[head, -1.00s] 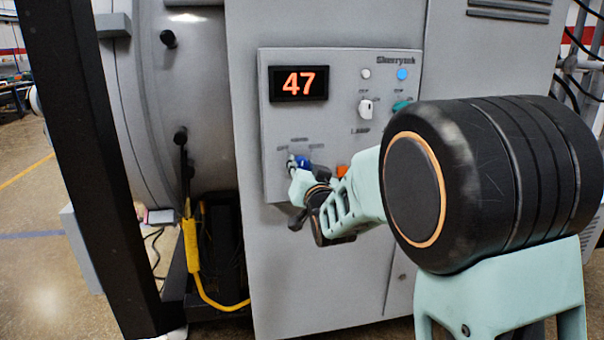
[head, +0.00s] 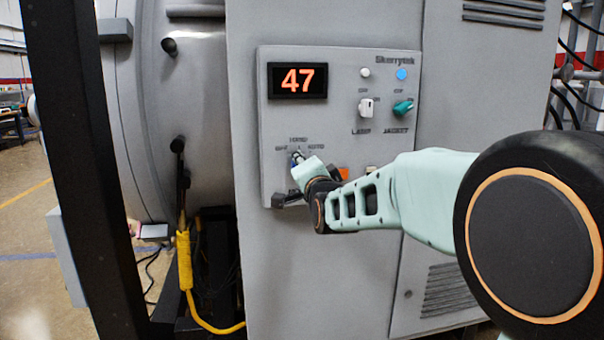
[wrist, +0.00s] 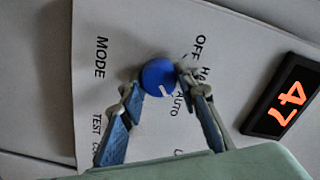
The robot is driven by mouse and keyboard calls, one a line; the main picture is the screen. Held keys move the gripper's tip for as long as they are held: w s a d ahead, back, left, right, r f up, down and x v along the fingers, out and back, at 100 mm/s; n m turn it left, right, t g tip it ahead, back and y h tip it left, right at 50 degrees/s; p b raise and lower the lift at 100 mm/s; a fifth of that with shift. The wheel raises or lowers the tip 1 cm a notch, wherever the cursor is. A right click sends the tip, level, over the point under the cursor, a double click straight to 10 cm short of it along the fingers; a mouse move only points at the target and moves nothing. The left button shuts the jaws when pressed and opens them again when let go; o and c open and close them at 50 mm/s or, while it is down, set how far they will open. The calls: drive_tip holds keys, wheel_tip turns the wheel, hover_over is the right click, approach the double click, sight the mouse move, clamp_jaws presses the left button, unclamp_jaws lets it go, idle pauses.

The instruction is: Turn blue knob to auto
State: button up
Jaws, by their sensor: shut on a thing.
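The blue knob (wrist: 158,76) sits on the grey panel, between the two fingers of my gripper (wrist: 158,81) in the wrist view. The fingers are shut on it from opposite sides. Its white pointer mark is turned toward the AUTO label (wrist: 183,105) side. The OFF label (wrist: 200,47) is readable; the HAND label (wrist: 205,73) is partly covered by a finger. In the head view, my gripper (head: 296,163) is at the lower left of the panel and largely hides the knob. The HAND, OFF and AUTO labels show just above it.
The panel (head: 340,130) also has a red display (head: 298,80) reading 47, a white lamp knob (head: 366,107), a teal jacket knob (head: 403,107) and a lit blue light (head: 402,73). An orange part (head: 343,173) shows close behind my wrist. A black post (head: 80,150) stands at left.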

idle(0.5)
drive_tip(key=o, duration=1.2)
drive_tip(key=shift+c, duration=0.2)
drive_tip(key=v, duration=0.7)
drive_tip(key=shift+s, duration=0.25)
drive_tip(key=shift+d, duration=0.1)
